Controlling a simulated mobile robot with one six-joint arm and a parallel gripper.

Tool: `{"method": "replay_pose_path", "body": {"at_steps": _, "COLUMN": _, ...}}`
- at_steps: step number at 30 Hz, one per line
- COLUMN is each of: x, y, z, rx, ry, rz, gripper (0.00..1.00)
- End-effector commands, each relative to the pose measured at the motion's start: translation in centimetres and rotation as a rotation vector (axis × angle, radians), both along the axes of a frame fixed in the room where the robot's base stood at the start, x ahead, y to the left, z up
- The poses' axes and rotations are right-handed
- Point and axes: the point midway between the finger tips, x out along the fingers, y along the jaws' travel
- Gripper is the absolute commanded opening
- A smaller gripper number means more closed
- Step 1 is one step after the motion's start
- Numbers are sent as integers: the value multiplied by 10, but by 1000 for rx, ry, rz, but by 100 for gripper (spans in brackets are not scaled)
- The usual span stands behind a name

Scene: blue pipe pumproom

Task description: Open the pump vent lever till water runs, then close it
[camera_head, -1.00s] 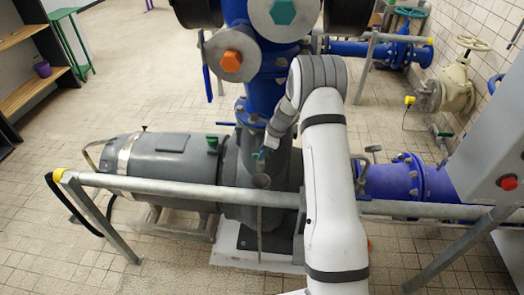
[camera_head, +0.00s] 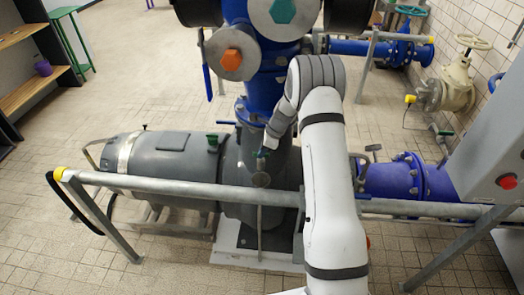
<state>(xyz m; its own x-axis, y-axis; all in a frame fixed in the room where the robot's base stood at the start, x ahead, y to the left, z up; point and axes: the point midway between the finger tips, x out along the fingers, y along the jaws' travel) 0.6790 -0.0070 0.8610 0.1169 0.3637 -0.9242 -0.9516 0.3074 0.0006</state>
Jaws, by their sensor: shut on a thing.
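The grey pump (camera_head: 232,165) stands behind a metal rail, with its motor to the left. My gripper (camera_head: 264,152) is at the pump's upper front, below the blue vertical pipe. It is shut on a small teal-blue part, which appears to be the vent lever (camera_head: 261,154). The fingers and my wrist hide most of this part, so its angle is hard to tell. A thin grey vertical tube (camera_head: 260,222) shows below it, in front of the pump base. I cannot make out running water.
The grey rail (camera_head: 170,185) runs across in front of the pump, below my gripper. Large blue pipework (camera_head: 266,95) rises just behind my wrist. A grey cabinet (camera_head: 490,160) with a red button stands at the right. Tiled floor is clear at the left.

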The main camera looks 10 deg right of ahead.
Motion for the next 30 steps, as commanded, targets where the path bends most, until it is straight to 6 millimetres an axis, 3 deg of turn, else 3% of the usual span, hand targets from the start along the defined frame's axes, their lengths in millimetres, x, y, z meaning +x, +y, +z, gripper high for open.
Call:
{"method": "replay_pose_path", "body": {"at_steps": 11, "x": 3, "y": -2, "z": -1, "rx": 1, "ry": -5, "rz": 120, "gripper": 0}}
{"method": "replay_pose_path", "body": {"at_steps": 30, "x": 6, "y": -3, "z": 1, "rx": -2, "ry": -7, "rz": 588, "gripper": 0}}
